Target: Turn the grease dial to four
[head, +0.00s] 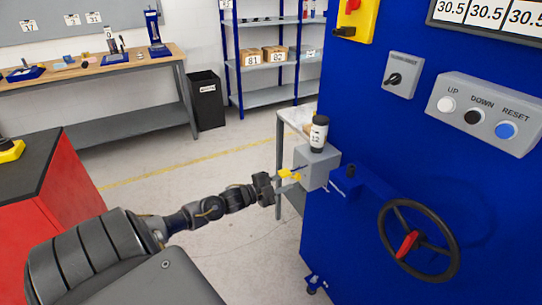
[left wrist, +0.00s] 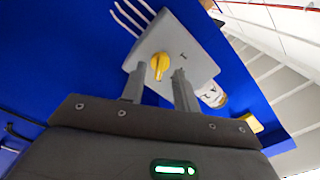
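The grease dial is a yellow knob (left wrist: 159,66) on the face of a grey box (left wrist: 180,42) fixed to the blue machine. Its numbers are too small to read. In the head view the grey box (head: 318,168) sits at the machine's left edge, with the yellow knob (head: 289,174) on its left side, partly hidden by my gripper. My left gripper (head: 284,182) is right in front of the knob. In the left wrist view its fingers (left wrist: 158,88) are apart, with the knob showing beyond the gap between them. I cannot tell whether they touch it. My right gripper is not in view.
A white bottle with a black cap (head: 319,133) stands on the grey box. A black handwheel (head: 418,240) and a button panel (head: 487,115) are on the machine to the right. A red cabinet (head: 50,210) stands at left. The floor between is clear.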

